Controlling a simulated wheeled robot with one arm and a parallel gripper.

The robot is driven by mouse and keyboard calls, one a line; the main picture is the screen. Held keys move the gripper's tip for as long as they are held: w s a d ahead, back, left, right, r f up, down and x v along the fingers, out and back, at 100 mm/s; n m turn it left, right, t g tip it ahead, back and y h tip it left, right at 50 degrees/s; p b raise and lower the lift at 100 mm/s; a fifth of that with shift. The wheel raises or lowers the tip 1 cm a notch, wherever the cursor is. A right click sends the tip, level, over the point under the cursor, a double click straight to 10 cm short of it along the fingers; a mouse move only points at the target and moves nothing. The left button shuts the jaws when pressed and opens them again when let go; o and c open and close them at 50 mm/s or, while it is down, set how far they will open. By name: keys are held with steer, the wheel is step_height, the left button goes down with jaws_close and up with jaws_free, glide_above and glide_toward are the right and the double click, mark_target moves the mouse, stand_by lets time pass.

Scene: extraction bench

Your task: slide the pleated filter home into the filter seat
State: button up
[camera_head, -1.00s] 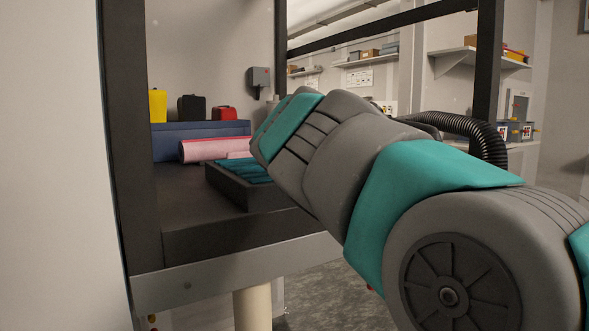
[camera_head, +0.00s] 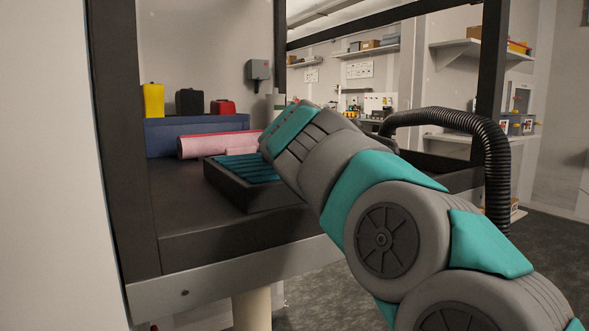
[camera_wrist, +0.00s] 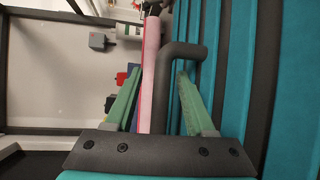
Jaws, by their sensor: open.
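The pleated filter (camera_head: 228,195) is a dark frame with teal pleats, lying on the dark bench top, partly hidden behind my arm in the head view. In the wrist view its teal pleats (camera_wrist: 208,75) fill the right side, and a bent grey handle (camera_wrist: 183,50) stands out from it. My gripper (camera_wrist: 158,75) is open. Its two green fingers lie either side of the handle's long bar in that view; I cannot tell whether they touch it. In the head view the fingers are hidden behind my arm. I cannot make out the filter seat.
A pink roll (camera_head: 205,144) and a blue block (camera_head: 175,132) lie behind the filter. Yellow (camera_head: 153,101), black (camera_head: 190,102) and red (camera_head: 222,107) containers stand on the block. Black posts (camera_head: 122,140) frame the bench. A black hose (camera_head: 470,122) arches at the right.

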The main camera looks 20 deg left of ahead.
steer(key=shift+c, duration=0.3)
jaws_close()
stand_by(1.1)
